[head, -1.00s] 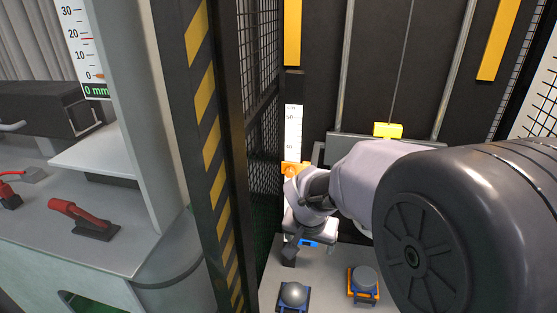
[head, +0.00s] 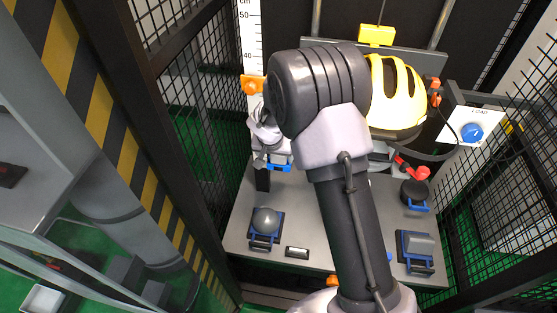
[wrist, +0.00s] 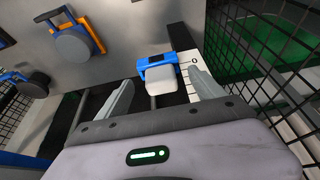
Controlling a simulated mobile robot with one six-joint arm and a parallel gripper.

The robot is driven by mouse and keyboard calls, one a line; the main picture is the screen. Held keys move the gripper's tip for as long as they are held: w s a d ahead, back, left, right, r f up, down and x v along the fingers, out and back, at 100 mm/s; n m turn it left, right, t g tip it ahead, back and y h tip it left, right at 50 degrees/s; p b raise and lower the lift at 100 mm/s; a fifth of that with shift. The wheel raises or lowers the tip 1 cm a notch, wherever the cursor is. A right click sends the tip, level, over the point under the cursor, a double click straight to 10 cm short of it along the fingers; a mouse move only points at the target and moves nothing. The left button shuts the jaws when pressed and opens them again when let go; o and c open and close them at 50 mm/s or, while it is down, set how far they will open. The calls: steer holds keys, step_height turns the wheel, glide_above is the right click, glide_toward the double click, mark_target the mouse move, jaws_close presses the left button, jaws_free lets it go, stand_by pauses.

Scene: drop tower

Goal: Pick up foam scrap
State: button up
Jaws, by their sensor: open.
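In the wrist view, my gripper (wrist: 160,82) is open, with one grey finger on each side. A pale block with rounded edges (wrist: 161,78) shows between the fingertips, in front of a blue bracket (wrist: 157,64). It may be the foam scrap; I cannot tell for sure. No finger visibly touches it. In the head view, my gripper sits at the left of the grey base plate (head: 290,210), beside the scale (head: 250,45). The blue bracket shows just below it there (head: 278,168), and my arm hides the middle of the plate.
A round-topped piece in a blue holder (head: 266,222) and a flat grey block (head: 417,245) stand on the plate. A yellow helmet (head: 400,95) is behind my arm. Black mesh walls (head: 200,130) close in the left side; a LOAD switch box (head: 470,130) is right.

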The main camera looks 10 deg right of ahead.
mark_target(278, 163)
steer(key=b+x, duration=0.1)
steer(key=x, duration=0.1)
steer(key=b+x, duration=0.1)
steer(key=x, duration=0.2)
steer(key=shift+s, duration=0.25)
steer(key=shift+w+f, duration=0.2)
steer(key=shift+f, duration=0.1)
steer(key=shift+r, duration=0.2)
steer(key=shift+c, duration=0.5)
steer(key=c, duration=1.3)
